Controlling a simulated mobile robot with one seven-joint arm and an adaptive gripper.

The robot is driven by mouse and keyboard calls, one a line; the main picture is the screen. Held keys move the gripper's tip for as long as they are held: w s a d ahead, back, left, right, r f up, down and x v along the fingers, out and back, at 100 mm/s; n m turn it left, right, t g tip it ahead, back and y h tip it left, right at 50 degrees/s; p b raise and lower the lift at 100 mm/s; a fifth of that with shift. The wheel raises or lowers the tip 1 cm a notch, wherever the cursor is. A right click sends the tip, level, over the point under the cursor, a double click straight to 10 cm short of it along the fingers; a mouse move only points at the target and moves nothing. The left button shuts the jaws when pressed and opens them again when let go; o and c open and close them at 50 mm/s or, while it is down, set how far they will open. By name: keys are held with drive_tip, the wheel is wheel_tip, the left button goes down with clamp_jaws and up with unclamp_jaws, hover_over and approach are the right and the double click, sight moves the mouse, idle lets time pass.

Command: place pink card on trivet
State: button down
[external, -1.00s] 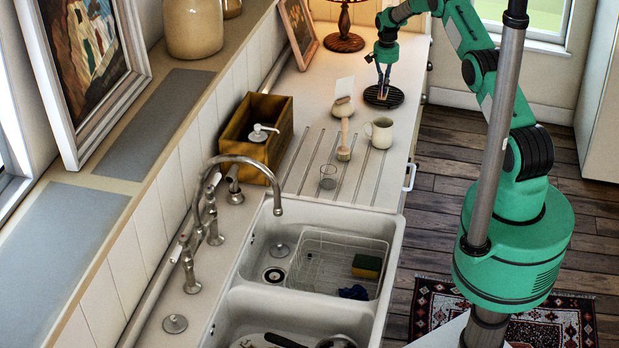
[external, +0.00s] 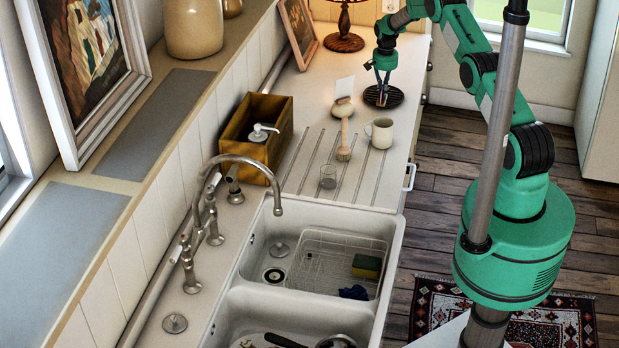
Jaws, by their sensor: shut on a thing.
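The trivet (external: 397,97) is a dark round ribbed disc on the white counter, near its right edge. My gripper (external: 381,99) points down over the trivet, its fingertips very close to the trivet's surface. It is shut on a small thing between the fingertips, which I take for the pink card. The card's colour and outline are too small to make out here, and the fingers partly hide it. I cannot tell whether it touches the trivet.
A pale upright card (external: 345,85) stands by a round pot (external: 343,106) left of my gripper. A brush (external: 344,140), a cream mug (external: 380,133) and a glass (external: 328,177) stand nearer. A lamp (external: 344,35) is behind. The sink (external: 257,240) lies in front.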

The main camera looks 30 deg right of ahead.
drive_tip(key=shift+f, duration=0.2)
drive_tip(key=c, duration=1.9)
unclamp_jaws()
drive_tip(key=shift+c, duration=0.2)
drive_tip(key=shift+r, duration=0.2)
wheel_tip(320, 180, up, 12)
drive_tip(key=b, duration=0.1)
